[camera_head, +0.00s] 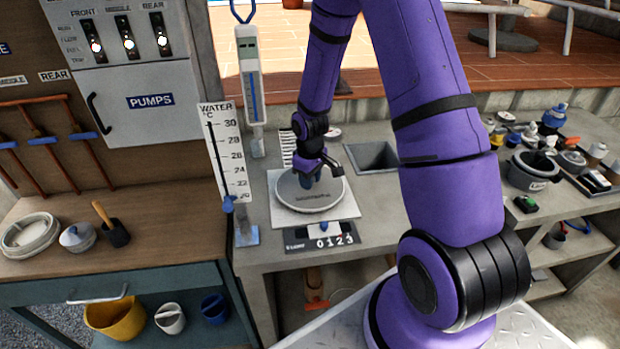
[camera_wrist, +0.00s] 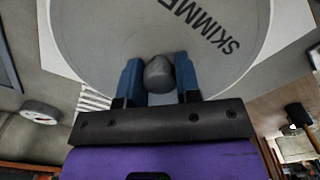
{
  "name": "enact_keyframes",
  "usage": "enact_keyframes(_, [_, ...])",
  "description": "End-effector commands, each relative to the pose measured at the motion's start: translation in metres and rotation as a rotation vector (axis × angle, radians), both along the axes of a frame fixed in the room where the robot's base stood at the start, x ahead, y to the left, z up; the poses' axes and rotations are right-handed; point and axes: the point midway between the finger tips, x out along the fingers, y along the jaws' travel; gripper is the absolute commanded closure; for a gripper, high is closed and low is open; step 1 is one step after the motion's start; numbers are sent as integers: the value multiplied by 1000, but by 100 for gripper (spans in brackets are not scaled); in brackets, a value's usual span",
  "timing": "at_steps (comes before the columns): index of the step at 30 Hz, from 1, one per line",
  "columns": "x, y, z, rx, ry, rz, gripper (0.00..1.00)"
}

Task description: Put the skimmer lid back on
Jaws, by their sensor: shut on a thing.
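The skimmer lid (camera_head: 297,196) is a round grey disc with dark lettering and a central knob. In the head view it is over a pale square plate (camera_head: 284,217) on the concrete counter; I cannot tell whether it touches the plate. My gripper (camera_head: 312,182) points down at the lid's middle. In the wrist view the blue fingers of my gripper (camera_wrist: 158,82) are on both sides of the lid's knob (camera_wrist: 159,74), shut on it. Part of the lid (camera_wrist: 95,40) and its lettering show there. What is under the lid is hidden.
A square opening (camera_head: 372,157) is in the counter right of the plate. A water temperature board (camera_head: 226,155) stands left. A pot (camera_head: 531,170) and several small items crowd the right counter.

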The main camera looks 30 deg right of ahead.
Motion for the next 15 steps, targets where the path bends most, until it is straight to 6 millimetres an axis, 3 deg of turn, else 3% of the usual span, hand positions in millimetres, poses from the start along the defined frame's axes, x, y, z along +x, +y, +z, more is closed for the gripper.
enact_keyframes(15, [0,0,-5,0,1,0,99])
